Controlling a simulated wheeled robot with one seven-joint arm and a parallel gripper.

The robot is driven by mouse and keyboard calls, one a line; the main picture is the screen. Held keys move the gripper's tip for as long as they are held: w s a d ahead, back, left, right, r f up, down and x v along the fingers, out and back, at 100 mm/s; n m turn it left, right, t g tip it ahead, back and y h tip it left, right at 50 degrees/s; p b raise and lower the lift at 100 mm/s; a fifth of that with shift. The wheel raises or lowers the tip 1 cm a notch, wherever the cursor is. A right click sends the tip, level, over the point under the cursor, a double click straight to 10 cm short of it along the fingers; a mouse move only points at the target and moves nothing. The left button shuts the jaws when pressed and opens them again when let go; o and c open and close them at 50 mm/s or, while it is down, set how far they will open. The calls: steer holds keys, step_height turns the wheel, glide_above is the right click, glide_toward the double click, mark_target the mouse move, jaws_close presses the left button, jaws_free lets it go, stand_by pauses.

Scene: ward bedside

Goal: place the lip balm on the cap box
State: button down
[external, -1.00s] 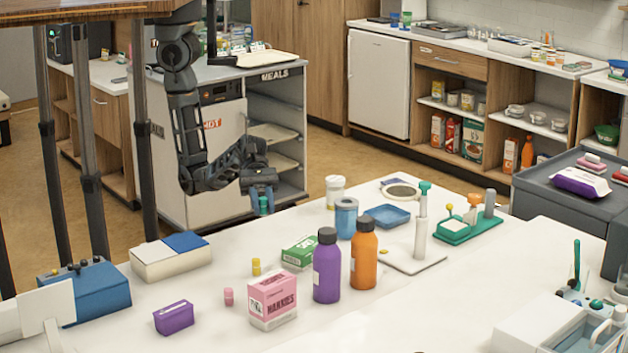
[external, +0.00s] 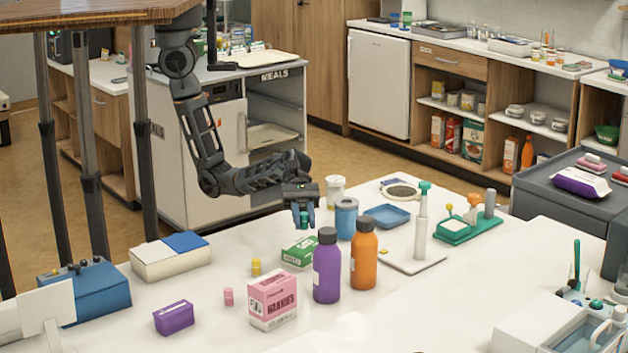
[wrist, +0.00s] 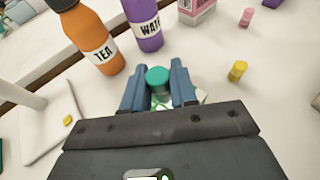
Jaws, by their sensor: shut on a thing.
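The lip balm, a small tube with a teal-green top (external: 304,218), is between the fingers of my gripper (external: 304,214). In the wrist view the lip balm (wrist: 157,76) shows end-on, with both blue fingers shut on it. The green and white box (external: 299,252), which I take for the cap box, lies flat on the white table. My gripper is above it and slightly to its far side. In the wrist view only a corner of that box (wrist: 201,95) shows, mostly hidden by my gripper.
A purple bottle (external: 327,265) and an orange bottle (external: 363,256) stand just right of the box. A blue tub (external: 346,218) and a white-lidded jar (external: 335,186) stand behind. A pink hankies box (external: 272,300) and a small yellow pot (external: 256,267) are in front.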

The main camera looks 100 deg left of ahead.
mark_target(305, 244)
steer(key=shift+f, duration=2.05)
steer(key=shift+f, duration=0.15)
steer(key=c, duration=0.9)
jaws_free()
steer(key=shift+a+b, duration=0.1)
steer(key=shift+b, duration=0.2)
steer(key=v, duration=1.2)
steer(key=shift+w, duration=0.1)
